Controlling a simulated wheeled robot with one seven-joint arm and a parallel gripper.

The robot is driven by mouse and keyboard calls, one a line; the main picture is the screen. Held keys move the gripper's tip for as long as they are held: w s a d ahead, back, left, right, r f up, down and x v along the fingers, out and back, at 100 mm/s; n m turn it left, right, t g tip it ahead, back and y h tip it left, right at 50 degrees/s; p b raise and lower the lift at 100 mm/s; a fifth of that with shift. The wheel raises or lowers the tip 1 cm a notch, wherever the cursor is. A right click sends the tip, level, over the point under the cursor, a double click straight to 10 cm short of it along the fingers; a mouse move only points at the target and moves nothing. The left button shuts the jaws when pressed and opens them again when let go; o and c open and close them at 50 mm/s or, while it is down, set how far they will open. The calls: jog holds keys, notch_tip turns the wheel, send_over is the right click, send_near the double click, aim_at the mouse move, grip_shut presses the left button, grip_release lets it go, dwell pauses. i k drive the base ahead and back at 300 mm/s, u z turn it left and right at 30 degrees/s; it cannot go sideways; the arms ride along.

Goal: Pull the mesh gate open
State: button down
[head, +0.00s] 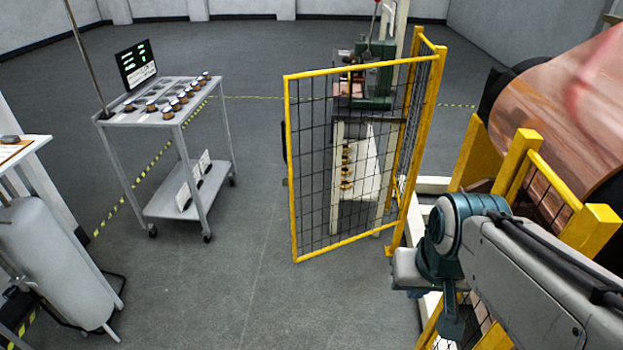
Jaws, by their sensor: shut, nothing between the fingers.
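The mesh gate (340,249) is a tall panel of black wire mesh in a yellow frame, in the middle of the head view. Its right side meets a yellow post (427,110). Its left edge stands free over the grey floor, and a small dark part, perhaps a handle, shows beside that edge. The panel stands at an angle to the narrow mesh section behind the post. My arm reaches in from the lower right and bends down in front of the fence, right of the gate. My gripper's fingers cannot be made out; no contact with the gate shows.
A grey trolley (147,207) with a small screen and copper-coloured pieces stands left. A green machine (379,70) on a stand is behind the gate. A large copper roll (567,100) lies behind yellow fencing at right. A grey tank (52,262) stands lower left. The centre floor is clear.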

aim_at(289, 182)
jog(key=k, duration=1.55)
jog(key=u, duration=0.95)
jog(key=i, duration=1.75)
jog(key=z, duration=1.05)
jog(key=i, duration=0.2)
jog(key=z, duration=0.8)
